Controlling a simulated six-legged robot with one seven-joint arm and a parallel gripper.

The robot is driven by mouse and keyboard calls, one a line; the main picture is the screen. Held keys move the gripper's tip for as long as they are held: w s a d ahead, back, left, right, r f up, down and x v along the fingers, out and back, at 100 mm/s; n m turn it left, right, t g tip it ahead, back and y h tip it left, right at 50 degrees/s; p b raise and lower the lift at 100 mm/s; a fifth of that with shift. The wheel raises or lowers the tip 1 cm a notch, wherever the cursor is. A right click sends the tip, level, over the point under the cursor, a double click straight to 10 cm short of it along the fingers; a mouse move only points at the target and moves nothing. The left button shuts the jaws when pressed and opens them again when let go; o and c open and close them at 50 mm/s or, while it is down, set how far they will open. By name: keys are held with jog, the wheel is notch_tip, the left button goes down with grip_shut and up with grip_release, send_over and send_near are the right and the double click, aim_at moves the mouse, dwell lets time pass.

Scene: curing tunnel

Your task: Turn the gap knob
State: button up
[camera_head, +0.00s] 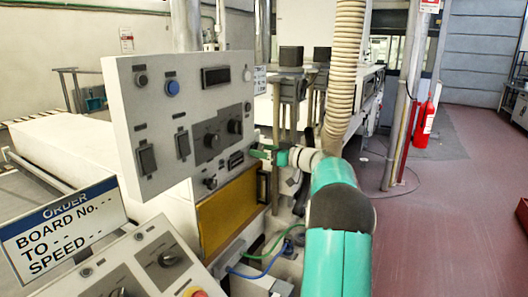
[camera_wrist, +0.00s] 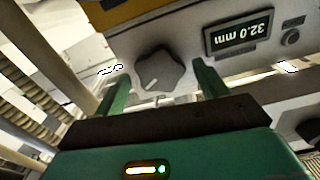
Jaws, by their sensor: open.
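The gap knob (camera_wrist: 160,70) is a dark grey lobed knob with a pale pointer line, seen upside down in the wrist view. My gripper (camera_wrist: 161,76) is open, with one green finger on each side of the knob and a visible space between each finger and the knob. I cannot tell how far the fingertips reach along it. In the head view my gripper (camera_head: 262,151) is at the right end of the lower control strip and hides the knob there.
A grey control panel (camera_head: 190,110) with knobs and switches stands left of my gripper. A yellow panel (camera_head: 228,211) lies below the strip. An order board (camera_head: 65,225) is at front left. A ribbed hose (camera_head: 343,75) hangs behind my arm.

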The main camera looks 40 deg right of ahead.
jog(key=c, duration=1)
jog(key=shift+m, duration=0.4)
jog(key=m, duration=0.6)
jog(key=shift+d, duration=0.1)
jog(key=shift+f+m, duration=0.15)
jog(key=shift+m, duration=5.6)
jog(key=shift+f+m, duration=0.15)
jog(key=shift+m, duration=5.6)
